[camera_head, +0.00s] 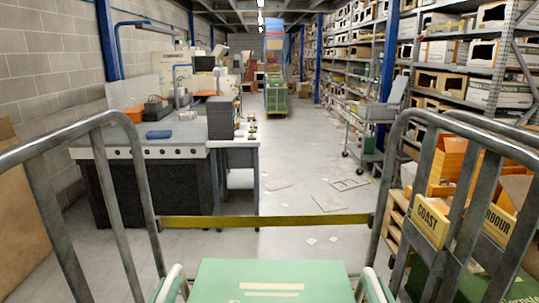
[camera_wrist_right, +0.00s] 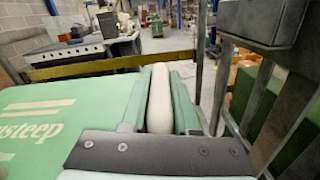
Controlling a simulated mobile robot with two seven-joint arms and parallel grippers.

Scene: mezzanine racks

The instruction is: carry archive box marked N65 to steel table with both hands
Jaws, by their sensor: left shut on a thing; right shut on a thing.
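A green box (camera_head: 275,280) with cream bars and lettering is at the bottom middle of the head view. Its near part is cut off, and I cannot read N65 on it. It also fills the left of the right wrist view (camera_wrist_right: 60,110), where its lettering ends in "steep". My left gripper (camera_head: 172,287) is shut at the box's left side. My right gripper (camera_head: 372,288) is shut at its right side, and it shows close up in the wrist view (camera_wrist_right: 160,100). A grey-topped table (camera_head: 150,150) with dark sides stands ahead on the left; I cannot tell whether it is the steel table.
Metal tube rails stand on both sides, with a yellow bar (camera_head: 265,221) across in front. Signs read COAST (camera_head: 431,222) and HARBOUR at right. Loose sheets (camera_head: 330,202) lie on the aisle floor. Racks (camera_head: 455,70) line the right. A green stack (camera_head: 276,95) stands far down the aisle.

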